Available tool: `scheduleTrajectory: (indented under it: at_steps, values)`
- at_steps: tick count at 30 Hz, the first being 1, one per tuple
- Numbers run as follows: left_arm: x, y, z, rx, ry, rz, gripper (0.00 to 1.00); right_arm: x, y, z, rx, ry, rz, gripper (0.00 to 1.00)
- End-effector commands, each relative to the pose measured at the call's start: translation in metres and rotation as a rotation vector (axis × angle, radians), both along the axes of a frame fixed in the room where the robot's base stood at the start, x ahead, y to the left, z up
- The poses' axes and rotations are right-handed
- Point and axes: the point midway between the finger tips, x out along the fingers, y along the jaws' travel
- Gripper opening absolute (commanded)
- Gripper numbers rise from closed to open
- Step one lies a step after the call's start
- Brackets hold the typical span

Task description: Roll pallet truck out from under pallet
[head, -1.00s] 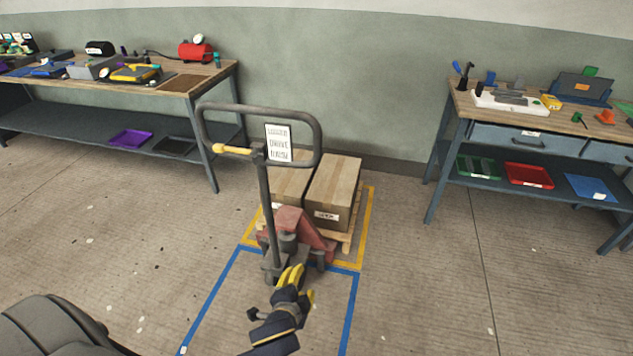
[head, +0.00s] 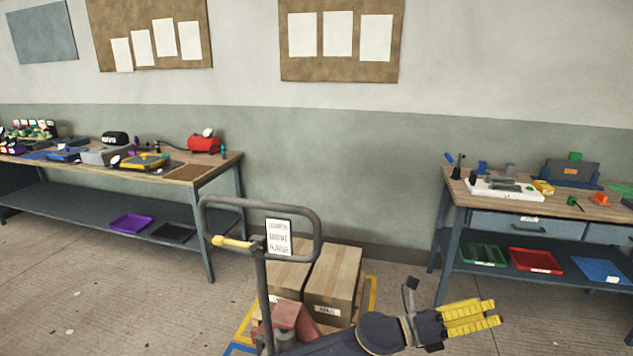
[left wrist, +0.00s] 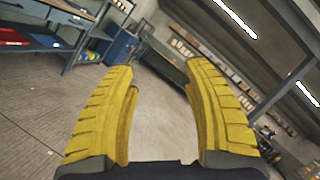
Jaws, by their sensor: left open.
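The pallet truck stands upright, with its grey loop handle (head: 262,229) and a yellow lever (head: 231,242) at the handle's left side. My left gripper (head: 498,312) has yellow fingers, is open and empty, and points right, well to the right of the handle. Its forearm crosses in front of the truck's lower part. In the left wrist view the open fingers (left wrist: 160,110) have nothing between them. My right gripper is not in view.
A workbench (head: 190,172) with tools stands at the left, and another bench (head: 462,200) with trays at the right. Yellow floor tape (head: 373,293) borders the pallet area, and blue tape (head: 240,349) shows in front. Open floor (head: 90,300) lies left.

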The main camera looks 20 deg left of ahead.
Motion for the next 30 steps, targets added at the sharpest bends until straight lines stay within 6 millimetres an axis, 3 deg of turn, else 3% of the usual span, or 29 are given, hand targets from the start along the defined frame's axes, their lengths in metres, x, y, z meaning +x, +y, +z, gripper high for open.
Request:
scheduleTrajectory:
  at_steps: [3,7,11,14,19,23,26,30]
  values:
    - [0.002,-0.017,-0.005,0.168,-0.143,-0.119,0.49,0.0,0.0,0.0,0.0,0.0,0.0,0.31]
    - [0.007,-0.021,-0.021,0.361,-0.278,-0.245,0.49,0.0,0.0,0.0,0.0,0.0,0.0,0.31]
    - [0.02,-0.01,-0.039,0.564,-0.389,-0.362,0.49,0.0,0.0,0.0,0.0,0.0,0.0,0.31]
    - [0.036,0.012,-0.051,0.726,-0.453,-0.443,0.49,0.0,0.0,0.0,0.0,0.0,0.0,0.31]
    - [0.071,0.069,-0.058,1.006,-0.515,-0.562,0.49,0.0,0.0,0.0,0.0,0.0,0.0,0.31]
    - [0.101,0.128,-0.048,1.217,-0.514,-0.631,0.49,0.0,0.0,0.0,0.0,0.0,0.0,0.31]
    - [0.123,0.18,-0.03,1.373,-0.483,-0.669,0.49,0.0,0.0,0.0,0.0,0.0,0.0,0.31]
    - [0.147,0.256,0.011,1.568,-0.4,-0.697,0.49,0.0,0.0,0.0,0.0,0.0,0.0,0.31]
